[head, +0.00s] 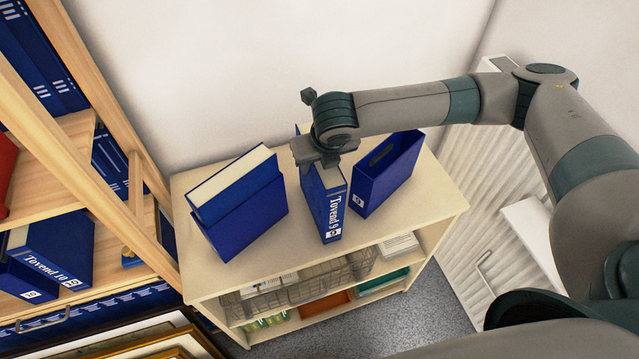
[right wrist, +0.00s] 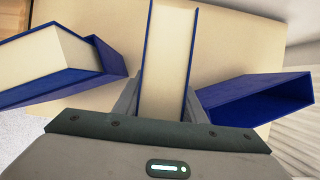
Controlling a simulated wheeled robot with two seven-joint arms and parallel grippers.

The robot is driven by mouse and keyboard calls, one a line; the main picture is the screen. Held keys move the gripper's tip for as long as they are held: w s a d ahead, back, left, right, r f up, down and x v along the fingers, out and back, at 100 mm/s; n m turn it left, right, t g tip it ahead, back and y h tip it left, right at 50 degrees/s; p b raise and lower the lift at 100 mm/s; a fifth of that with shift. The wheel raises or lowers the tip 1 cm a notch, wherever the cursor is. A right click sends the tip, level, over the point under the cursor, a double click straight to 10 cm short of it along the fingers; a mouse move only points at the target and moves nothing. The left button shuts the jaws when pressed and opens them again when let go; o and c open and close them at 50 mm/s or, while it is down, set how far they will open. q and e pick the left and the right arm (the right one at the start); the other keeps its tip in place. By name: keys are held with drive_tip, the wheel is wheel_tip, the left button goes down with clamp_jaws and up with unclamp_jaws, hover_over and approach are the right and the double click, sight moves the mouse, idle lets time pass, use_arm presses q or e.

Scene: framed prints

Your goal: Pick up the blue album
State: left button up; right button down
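A blue album labelled "Tovend 9" (head: 331,212) stands upright, spine outward, on top of the low shelf unit. My right gripper (head: 318,160) is over its upper edge. In the right wrist view the album's cream page block (right wrist: 168,60) runs between the two fingers of my right gripper (right wrist: 165,100). One finger lies close along each side of the album. I cannot tell whether they press on it. The fingertips are partly hidden by the album. My left gripper is not in view.
A blue slipcase with an album (head: 240,220) stands left of the middle album. An empty blue slipcase (head: 385,180) stands to its right. The low shelf's top (head: 430,195) is bare at the right end. A wooden bookcase (head: 75,140) rises at the left; a wall is behind.

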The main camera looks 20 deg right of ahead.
drive_tip(key=shift+r, duration=0.1)
idle(0.3)
wheel_tip(320, 180, up, 10)
drive_tip(key=b, duration=0.3)
drive_tip(key=shift+r, duration=0.25)
idle(0.8)
